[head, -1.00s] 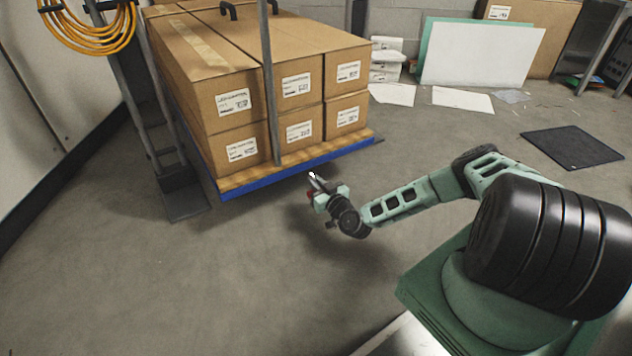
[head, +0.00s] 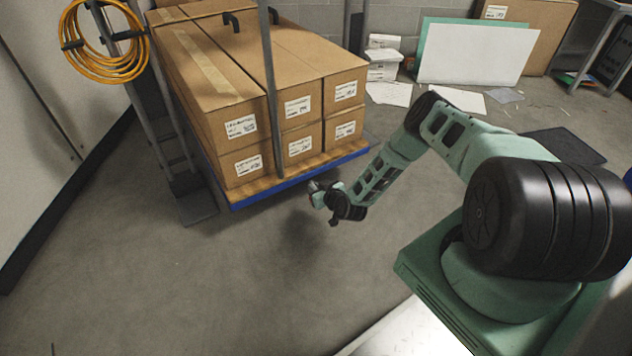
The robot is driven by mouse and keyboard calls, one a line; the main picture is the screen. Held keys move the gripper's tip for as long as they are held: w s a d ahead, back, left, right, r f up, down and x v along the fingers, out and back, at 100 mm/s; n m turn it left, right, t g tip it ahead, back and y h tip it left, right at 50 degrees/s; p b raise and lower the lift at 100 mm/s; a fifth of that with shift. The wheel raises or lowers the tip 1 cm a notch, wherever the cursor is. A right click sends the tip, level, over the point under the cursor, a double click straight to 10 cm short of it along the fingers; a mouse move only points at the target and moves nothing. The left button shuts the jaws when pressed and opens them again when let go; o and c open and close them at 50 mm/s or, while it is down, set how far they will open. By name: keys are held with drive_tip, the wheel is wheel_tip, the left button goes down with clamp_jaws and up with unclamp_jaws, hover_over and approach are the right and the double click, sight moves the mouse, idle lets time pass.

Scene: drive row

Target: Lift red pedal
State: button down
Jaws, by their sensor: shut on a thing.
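My gripper (head: 314,187) is at the front edge of the blue-edged platform (head: 290,185), close to its right half, with my arm reaching in from the right. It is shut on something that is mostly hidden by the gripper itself. The red pedal cannot be made out clearly now; a small red patch showed at the gripper in the earlier frame. The platform carries several stacked cardboard boxes (head: 235,125).
A grey upright post (head: 270,90) stands at the platform's front. An orange coiled hose (head: 105,40) hangs on a frame at left. White boards (head: 475,52) lean at the back, with papers on the floor. The floor in front is clear.

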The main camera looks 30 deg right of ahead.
drive_tip(key=shift+s+r+g+p, duration=0.15)
drive_tip(key=shift+s+g+p, duration=0.05)
drive_tip(key=shift+g+p, duration=0.6)
drive_tip(key=shift+p, duration=0.3)
unclamp_jaws()
drive_tip(key=shift+w, duration=0.15)
drive_tip(key=shift+r, duration=0.1)
drive_tip(key=p+v, duration=0.7)
drive_tip(key=v, duration=1)
drive_tip(key=shift+r, duration=0.2)
